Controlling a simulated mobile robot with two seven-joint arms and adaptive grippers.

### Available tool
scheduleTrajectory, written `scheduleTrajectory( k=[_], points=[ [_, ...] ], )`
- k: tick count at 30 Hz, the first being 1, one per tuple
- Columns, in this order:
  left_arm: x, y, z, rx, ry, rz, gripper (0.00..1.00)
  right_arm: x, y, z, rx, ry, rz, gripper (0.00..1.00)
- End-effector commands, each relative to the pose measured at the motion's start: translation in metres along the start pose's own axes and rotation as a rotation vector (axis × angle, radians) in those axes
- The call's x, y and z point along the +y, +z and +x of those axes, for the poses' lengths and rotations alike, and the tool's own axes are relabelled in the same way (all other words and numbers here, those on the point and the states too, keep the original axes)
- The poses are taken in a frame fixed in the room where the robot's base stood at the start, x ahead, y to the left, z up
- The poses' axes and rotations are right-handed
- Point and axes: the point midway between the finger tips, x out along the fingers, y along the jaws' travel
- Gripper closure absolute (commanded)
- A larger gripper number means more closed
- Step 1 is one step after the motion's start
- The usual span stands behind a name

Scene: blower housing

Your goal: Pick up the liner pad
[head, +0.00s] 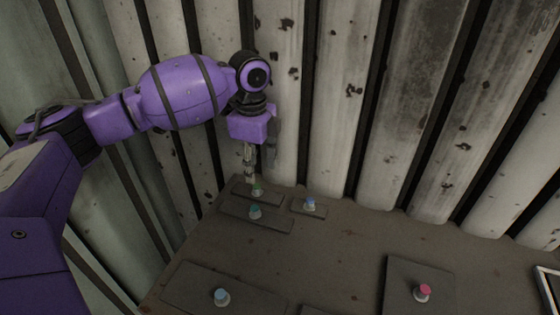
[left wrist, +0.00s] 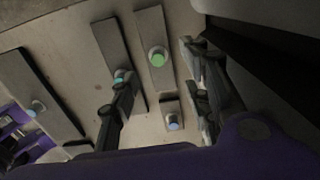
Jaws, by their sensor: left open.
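Several flat dark plates with coloured knobs lie on the table; none is labelled, so I cannot tell by looks which one is the liner pad. My left gripper (head: 250,172) points down, open and empty, over the far corner of the table. Below it lies a narrow plate with a green knob (head: 257,190). In the left wrist view this green knob (left wrist: 157,58) shows between the two open fingers (left wrist: 157,68). A plate with a teal knob (head: 255,211) lies just in front, and a small one with a blue knob (head: 310,204) to the right.
The brown table (head: 330,255) is bare in its middle. Nearer plates carry a blue knob (head: 221,297) and a red knob (head: 423,292). A corrugated, rusty wall (head: 330,110) rises close behind the table. A pale-framed object (head: 549,290) is cut off at the right edge.

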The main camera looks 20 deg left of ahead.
Motion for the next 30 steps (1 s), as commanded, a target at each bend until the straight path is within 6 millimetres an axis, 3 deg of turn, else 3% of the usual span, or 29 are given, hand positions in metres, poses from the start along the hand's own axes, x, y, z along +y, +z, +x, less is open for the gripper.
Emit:
scheduleTrajectory(
  k=[7, 15, 25, 30],
  points=[
    [0.002, 0.0, 0.03, 0.0, 0.007, 0.0, 0.56, 0.002, 0.015, -0.004, -0.027, 0.003, -0.001, 0.0],
    [0.0, 0.001, 0.068, 0.0, 0.005, -0.001, 0.56, 0.002, 0.013, -0.004, -0.023, 0.003, -0.001, 0.0],
    [0.0, 0.001, 0.077, -0.001, 0.004, -0.001, 0.56, 0.0, 0.0, 0.001, 0.0, -0.001, -0.003, 0.0],
    [0.0, 0.001, 0.077, -0.001, 0.004, -0.001, 0.77, 0.0, -0.001, 0.001, 0.001, -0.001, -0.001, 0.0]
  ],
)
